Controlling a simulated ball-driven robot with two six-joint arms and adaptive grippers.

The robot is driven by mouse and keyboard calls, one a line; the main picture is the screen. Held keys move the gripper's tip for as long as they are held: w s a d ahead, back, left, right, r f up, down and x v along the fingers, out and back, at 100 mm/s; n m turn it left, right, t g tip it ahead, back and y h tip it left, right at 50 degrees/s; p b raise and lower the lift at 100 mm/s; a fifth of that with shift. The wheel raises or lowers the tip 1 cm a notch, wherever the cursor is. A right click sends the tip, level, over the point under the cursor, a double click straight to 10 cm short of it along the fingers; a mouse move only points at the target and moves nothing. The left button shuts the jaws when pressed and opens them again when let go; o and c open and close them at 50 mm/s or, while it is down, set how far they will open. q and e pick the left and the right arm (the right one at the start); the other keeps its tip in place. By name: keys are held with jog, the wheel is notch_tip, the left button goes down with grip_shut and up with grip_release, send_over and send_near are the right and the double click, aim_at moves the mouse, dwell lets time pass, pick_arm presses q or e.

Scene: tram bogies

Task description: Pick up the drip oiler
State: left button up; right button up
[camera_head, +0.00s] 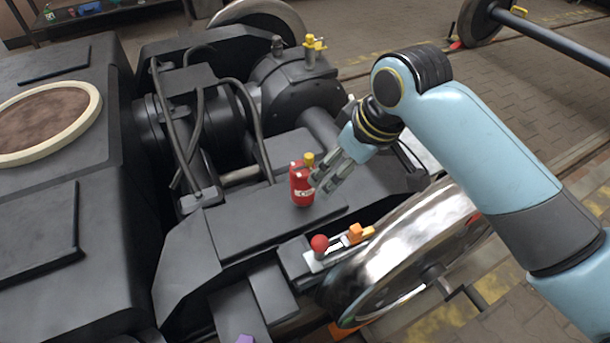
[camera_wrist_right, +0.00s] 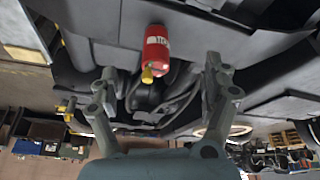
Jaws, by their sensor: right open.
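The drip oiler (camera_head: 302,188) looks to be the red cylinder with pale lettering and a small yellow top. It stands upright on a dark flat ledge of the bogie. In the right wrist view the red cylinder (camera_wrist_right: 156,45) appears upside down, ahead of and between the spread fingers. My right gripper (camera_head: 329,180) is open and close beside it, on its right in the head view. The fingers also show in the wrist view (camera_wrist_right: 162,75), with nothing held between them. Whether a fingertip touches the cylinder is not clear. My left gripper is in neither view.
A lever block with a red knob (camera_head: 319,243) and an orange part (camera_head: 357,234) sits in front of the ledge. A shiny wheel (camera_head: 405,252) is at the lower right. Dark hoses (camera_head: 249,120) and a motor housing with a yellow fitting (camera_head: 315,46) rise behind.

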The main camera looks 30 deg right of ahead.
send_near(304, 168)
jog(key=f, duration=0.1)
jog(key=shift+n+y, duration=0.3)
jog(key=shift+y, duration=0.1)
jog(key=b+x, duration=0.1)
jog(key=x, duration=0.3)
jog(key=shift+d+f, duration=0.2)
jog(key=shift+f, duration=0.05)
jog(key=b+x, duration=0.1)
jog(key=x, duration=0.2)
jog(key=b+x, duration=0.1)
jog(key=x, duration=0.2)
jog(key=shift+w, duration=0.25)
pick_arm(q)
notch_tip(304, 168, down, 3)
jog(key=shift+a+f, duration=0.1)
pick_arm(e)
jog(key=c, duration=1.3)
jog(key=shift+r, duration=0.1)
jog(key=shift+c, duration=0.2)
